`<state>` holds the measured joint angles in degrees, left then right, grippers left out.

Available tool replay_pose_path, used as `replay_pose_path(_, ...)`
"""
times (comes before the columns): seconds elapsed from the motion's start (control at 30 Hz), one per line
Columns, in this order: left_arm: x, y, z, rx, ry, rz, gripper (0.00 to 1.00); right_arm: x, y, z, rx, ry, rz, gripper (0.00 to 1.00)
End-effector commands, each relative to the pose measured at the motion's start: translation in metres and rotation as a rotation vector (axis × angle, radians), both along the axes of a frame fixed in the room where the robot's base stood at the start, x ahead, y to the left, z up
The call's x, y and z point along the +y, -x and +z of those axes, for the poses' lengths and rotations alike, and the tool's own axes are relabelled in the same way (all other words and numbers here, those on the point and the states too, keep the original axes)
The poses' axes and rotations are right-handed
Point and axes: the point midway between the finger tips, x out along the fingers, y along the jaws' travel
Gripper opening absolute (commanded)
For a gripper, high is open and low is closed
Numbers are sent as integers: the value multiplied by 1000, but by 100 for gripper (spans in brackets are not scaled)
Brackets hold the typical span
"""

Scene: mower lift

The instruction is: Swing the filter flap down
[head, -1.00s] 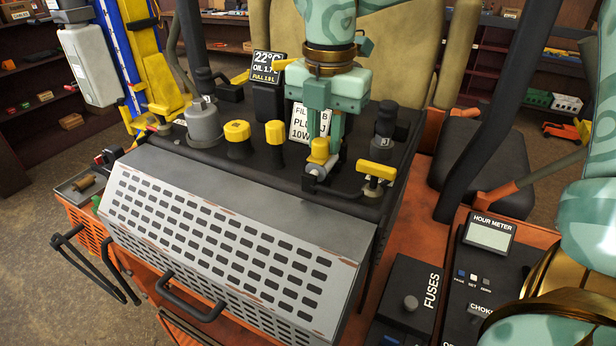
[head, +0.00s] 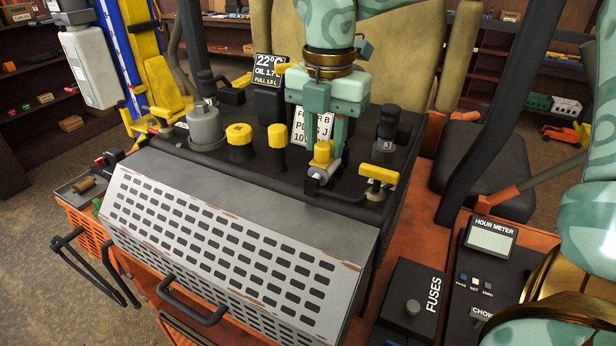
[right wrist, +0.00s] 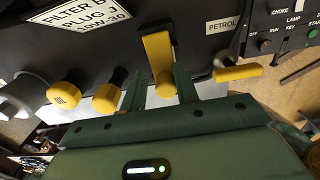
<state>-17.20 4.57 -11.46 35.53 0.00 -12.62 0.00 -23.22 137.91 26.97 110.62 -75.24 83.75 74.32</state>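No part in view is labelled as the filter flap. A grey perforated panel (head: 215,232) with a black handle (head: 192,311) slopes down across the front of the machine. On the black deck behind it stands a yellow-topped part (head: 322,153) with a silver cylinder and black pipe. My right gripper (head: 326,142) is above and around this part, fingers pointing down. In the right wrist view a long yellow piece (right wrist: 158,58) lies between the two green fingers, with visible gaps beside it. The right gripper looks open. My left gripper is out of view.
Two yellow caps (head: 239,135) (head: 277,135) and a grey canister (head: 204,127) stand left of my gripper. A yellow handle (head: 379,174) is close on the right. A white placard (head: 300,128) is behind. A fuse box (head: 407,303) and hour-meter panel (head: 489,237) stand at lower right.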

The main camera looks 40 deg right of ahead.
Motion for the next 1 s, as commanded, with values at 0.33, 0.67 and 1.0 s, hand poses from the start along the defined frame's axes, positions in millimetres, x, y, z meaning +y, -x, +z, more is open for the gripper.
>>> replay_pose_path(0.33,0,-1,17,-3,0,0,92,1,6,26,29,-2,-4,55)
replay_pose_path(0.67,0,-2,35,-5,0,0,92,1,4,63,21,-2,0,55)
replay_pose_path(1.0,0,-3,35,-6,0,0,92,1,4,65,19,-2,1,55)
